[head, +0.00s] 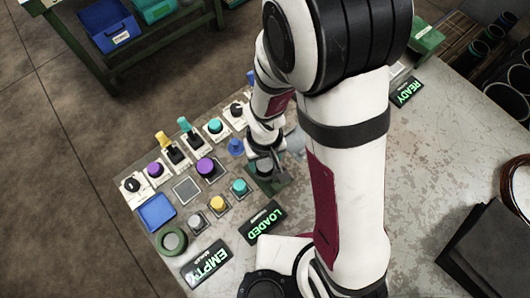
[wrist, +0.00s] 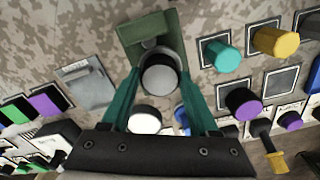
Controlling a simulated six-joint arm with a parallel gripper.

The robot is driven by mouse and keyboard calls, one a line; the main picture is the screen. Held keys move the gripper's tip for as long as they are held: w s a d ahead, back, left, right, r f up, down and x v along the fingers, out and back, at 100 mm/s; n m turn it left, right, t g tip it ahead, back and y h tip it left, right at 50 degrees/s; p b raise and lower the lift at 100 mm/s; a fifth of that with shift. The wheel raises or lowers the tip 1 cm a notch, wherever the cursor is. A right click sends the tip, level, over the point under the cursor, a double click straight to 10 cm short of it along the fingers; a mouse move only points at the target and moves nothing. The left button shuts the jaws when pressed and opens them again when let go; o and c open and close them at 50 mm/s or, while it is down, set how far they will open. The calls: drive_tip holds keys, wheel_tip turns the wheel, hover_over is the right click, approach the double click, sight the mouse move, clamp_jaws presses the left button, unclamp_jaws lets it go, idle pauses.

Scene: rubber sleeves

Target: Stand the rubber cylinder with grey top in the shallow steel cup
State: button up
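The rubber cylinder (wrist: 158,77), dark-sided with a round grey top, is between my gripper's two teal fingers (wrist: 158,72) in the wrist view. Both fingertips appear to touch its sides. In the head view the cylinder (head: 264,169) looks upright, just below my wrist. It is over a green block (wrist: 144,31), which also shows in the head view (head: 274,187). I cannot tell whether the cylinder rests on the block or is just above it. No steel cup can be clearly made out; the cylinder and my arm hide part of the block.
A crowded panel surrounds the block: a teal knob (wrist: 228,58), a yellow knob (wrist: 280,42), a purple knob (wrist: 243,104) and a flat grey plate (wrist: 85,86). LOADED (head: 265,222) and EMPTY (head: 206,262) signs lie nearby.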

sight(265, 164)
drive_tip(key=o, duration=0.4)
drive_tip(key=shift+c, duration=0.2)
drive_tip(key=shift+r, duration=0.1)
wheel_tip(265, 164, up, 12)
drive_tip(key=s+d+r+m+y, duration=0.1)
drive_tip(key=s+d+r+m, duration=0.6)
drive_tip(key=s+d+m, duration=0.2)
drive_tip(key=shift+s+m+y, duration=0.4)
drive_tip(key=shift+s+m, duration=0.2)
drive_tip(key=shift+s, duration=0.4)
